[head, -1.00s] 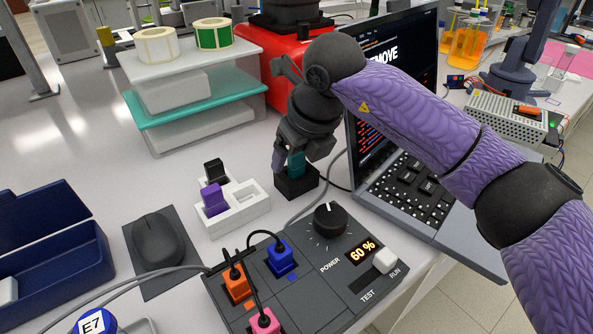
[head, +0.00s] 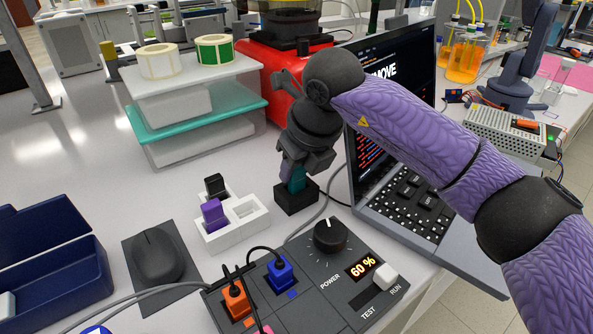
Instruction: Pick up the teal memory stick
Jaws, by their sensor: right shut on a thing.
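The teal memory stick (head: 297,179) stands upright at a small black block (head: 295,199) on the bench, just left of the laptop. My right gripper (head: 297,172) reaches down over it from above and is shut on it. The fingers and wrist hide the upper part of the stick. Whether its lower end is still seated in the black block cannot be told for certain. My left gripper is not in view.
A white holder (head: 247,224) with a purple stick (head: 213,213) and a black stick (head: 215,185) stands to the left. The control box (head: 330,285) with cables is in front. The open laptop (head: 400,215) is close on the right. A shelf stack (head: 200,110) stands behind.

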